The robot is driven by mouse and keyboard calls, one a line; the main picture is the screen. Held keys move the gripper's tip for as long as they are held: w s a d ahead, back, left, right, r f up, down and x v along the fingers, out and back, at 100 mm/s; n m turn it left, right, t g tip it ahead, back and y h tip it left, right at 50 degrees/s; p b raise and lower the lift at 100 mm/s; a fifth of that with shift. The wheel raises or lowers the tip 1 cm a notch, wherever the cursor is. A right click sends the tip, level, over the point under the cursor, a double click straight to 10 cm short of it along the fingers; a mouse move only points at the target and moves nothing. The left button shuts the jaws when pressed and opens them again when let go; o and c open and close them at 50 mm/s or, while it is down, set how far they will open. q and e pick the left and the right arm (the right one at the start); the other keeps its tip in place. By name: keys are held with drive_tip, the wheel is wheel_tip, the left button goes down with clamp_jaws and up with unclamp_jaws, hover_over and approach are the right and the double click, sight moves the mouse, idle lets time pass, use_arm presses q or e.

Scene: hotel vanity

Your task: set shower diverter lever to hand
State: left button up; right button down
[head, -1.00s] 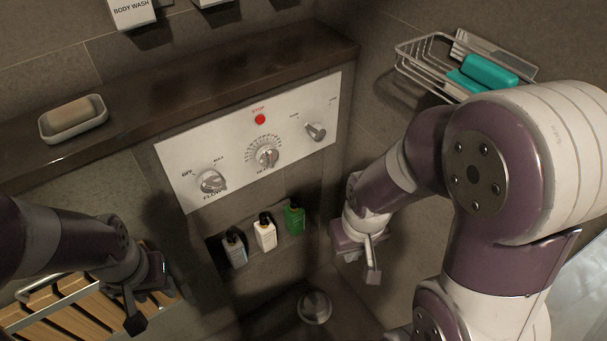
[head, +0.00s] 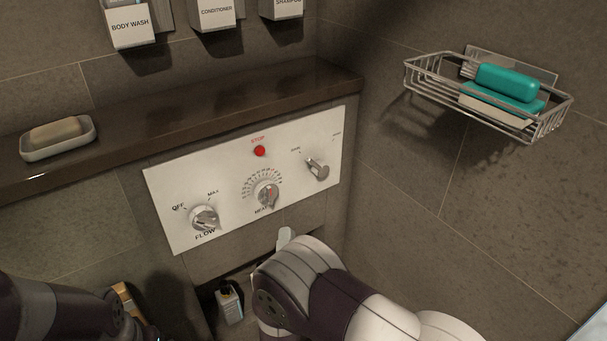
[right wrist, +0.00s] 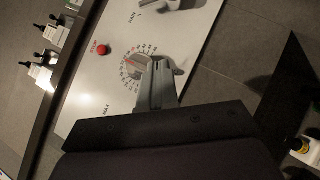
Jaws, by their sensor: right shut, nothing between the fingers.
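The diverter lever (head: 317,168) is a short metal lever at the right end of the white control panel (head: 230,222). Small labels sit on either side of it; the far right one is too small to read. In the right wrist view the lever (right wrist: 160,4) is at the top edge, partly cut off. My right gripper (right wrist: 157,85) is shut and empty in front of the heat dial (right wrist: 150,66), apart from the lever; contact with the dial cannot be told. In the head view my right forearm hides most of this gripper. My left arm enters at lower left, its fingers out of frame.
The flow knob (head: 204,218), heat dial (head: 268,195) and red stop button (head: 260,151) share the panel. A dark shelf (head: 220,98) runs above it. A wire basket (head: 490,112) with teal soap hangs on the right wall. A bottle (head: 229,303) stands in the niche below.

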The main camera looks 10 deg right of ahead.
sight(303, 177)
drive_tip(key=shift+s+d+r+n+h, duration=0.1)
drive_tip(key=shift+s+r+n+h, duration=0.05)
drive_tip(key=shift+r+n+h, duration=0.15)
drive_tip(key=shift+s+r+n+h, duration=0.1)
drive_tip(key=shift+s+r+h, duration=0.1)
drive_tip(key=shift+r, duration=0.2)
drive_tip(key=shift+w, duration=0.1)
drive_tip(key=shift+t, duration=0.3)
drive_tip(key=x, duration=0.4)
drive_tip(key=s+d+x, duration=0.1)
drive_tip(key=x, duration=0.3)
drive_tip(key=d+r+b+x, duration=0.1)
drive_tip(key=x, duration=0.3)
drive_tip(key=shift+w+d+r, duration=0.15)
drive_tip(key=shift+w+r, duration=0.05)
drive_tip(key=shift+r, duration=0.05)
